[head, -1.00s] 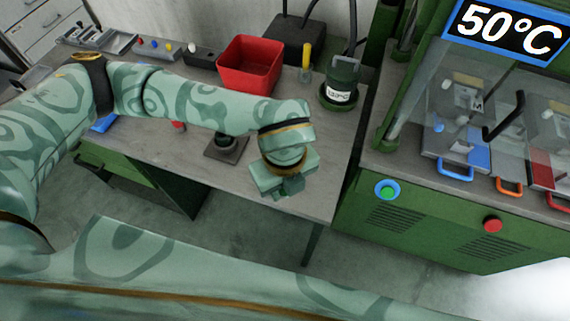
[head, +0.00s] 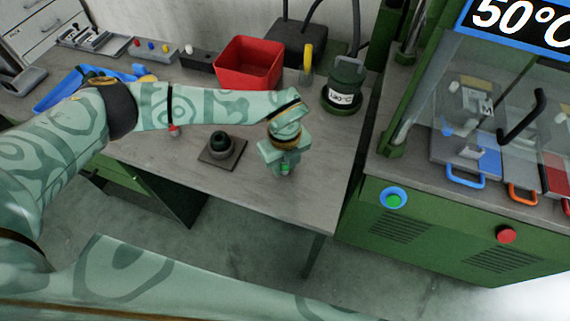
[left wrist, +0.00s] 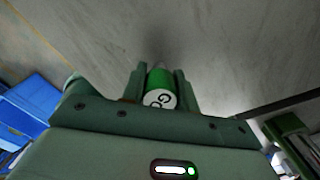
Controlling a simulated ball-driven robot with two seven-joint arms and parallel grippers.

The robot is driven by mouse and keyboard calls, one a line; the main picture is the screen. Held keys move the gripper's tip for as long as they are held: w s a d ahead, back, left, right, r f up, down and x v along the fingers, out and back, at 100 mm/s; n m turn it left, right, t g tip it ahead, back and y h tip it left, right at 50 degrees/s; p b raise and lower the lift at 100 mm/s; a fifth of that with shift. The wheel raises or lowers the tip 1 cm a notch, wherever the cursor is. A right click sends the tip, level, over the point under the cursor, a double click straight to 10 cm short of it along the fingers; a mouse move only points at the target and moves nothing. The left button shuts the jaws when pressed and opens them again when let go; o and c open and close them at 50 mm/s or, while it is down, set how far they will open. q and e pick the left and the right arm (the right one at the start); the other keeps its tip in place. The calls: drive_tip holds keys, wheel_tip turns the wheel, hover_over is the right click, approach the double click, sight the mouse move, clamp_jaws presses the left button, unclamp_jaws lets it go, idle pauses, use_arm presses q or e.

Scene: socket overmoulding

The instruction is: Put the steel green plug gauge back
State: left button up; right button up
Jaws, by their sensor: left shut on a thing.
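My left gripper (head: 285,172) hangs over the front right part of the grey table. It is shut on the green plug gauge (head: 285,167), of which only a small green part shows between the fingers. In the left wrist view the green gauge (left wrist: 160,90) sits between both fingers (left wrist: 160,85), its white end marked with letters that look like "GO" facing the camera. My right gripper is not in view.
A dark square stand with a round top (head: 220,147) is left of the gripper. A red bin (head: 250,65), a labelled green pot (head: 343,90) and a strip with coloured knobs (head: 153,50) stand behind. A blue tray (head: 60,92) is at left. The green press (head: 450,225) is at right.

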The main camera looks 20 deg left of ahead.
use_arm(q)
drive_tip(key=shift+f, duration=0.3)
drive_tip(key=o, duration=1.1)
drive_tip(key=shift+f, duration=0.1)
drive_tip(key=shift+c, duration=0.2)
wheel_tip(320, 180, up, 12)
drive_tip(key=p, duration=0.3)
drive_tip(key=shift+r, duration=0.2)
